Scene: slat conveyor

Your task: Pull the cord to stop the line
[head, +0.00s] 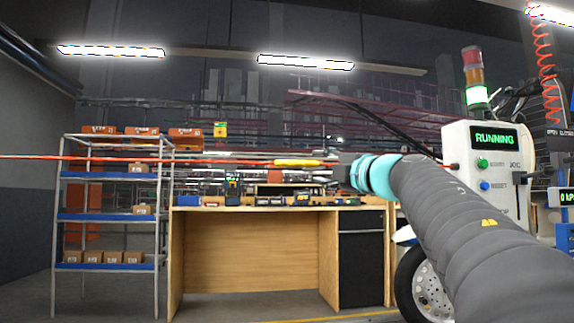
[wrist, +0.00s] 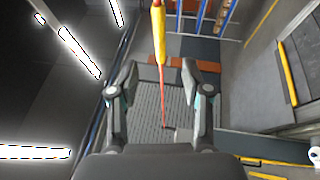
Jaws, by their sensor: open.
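A red cord (head: 200,160) runs across the head view at about the height of the shelf's upper level. A yellow sleeve (head: 298,162) sits on it just left of my gripper (head: 336,166). In the wrist view the yellow sleeve (wrist: 159,35) comes down from the top edge, and thin red cord continues below it between the two fingers of my gripper (wrist: 160,78). The fingers are apart, one on each side of the cord in the picture. I cannot tell how far the cord is from the fingers in depth.
A white control box (head: 485,165) at the right shows a green "RUNNING" display. Its stack light (head: 476,95) glows whitish green at the bottom. A wooden workbench (head: 250,250) and a shelf rack (head: 110,210) with cartons stand beyond. A wheel (head: 425,285) is at lower right.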

